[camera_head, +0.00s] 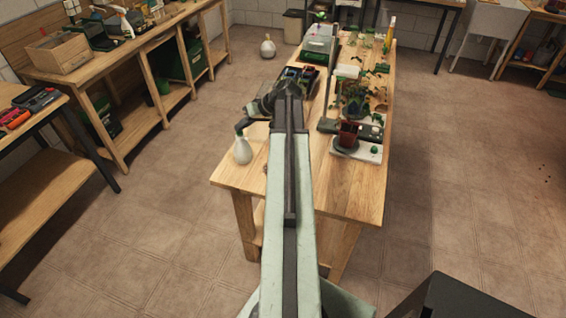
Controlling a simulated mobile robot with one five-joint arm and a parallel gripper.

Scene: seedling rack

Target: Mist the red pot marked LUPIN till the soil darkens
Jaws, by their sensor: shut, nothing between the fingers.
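A small dark red pot (348,133) stands on the right part of the wooden workbench, by a pale tray (360,153). Any marking on it is too small to read, and its soil cannot be made out. A white spray bottle (242,150) with a dark green head stands upright near the bench's left edge. My arm reaches forward over the bench. My gripper (257,108) is at its far end, small and partly hidden by the arm, just beyond and right of the bottle's head. It is shut and empty, apart from the pot.
The workbench (345,195) has a clear front right part. Seedlings and trays (358,95) crowd its middle and back. Another white bottle (268,46) stands on the floor behind. Shelved benches (130,60) line the left, with open floor between.

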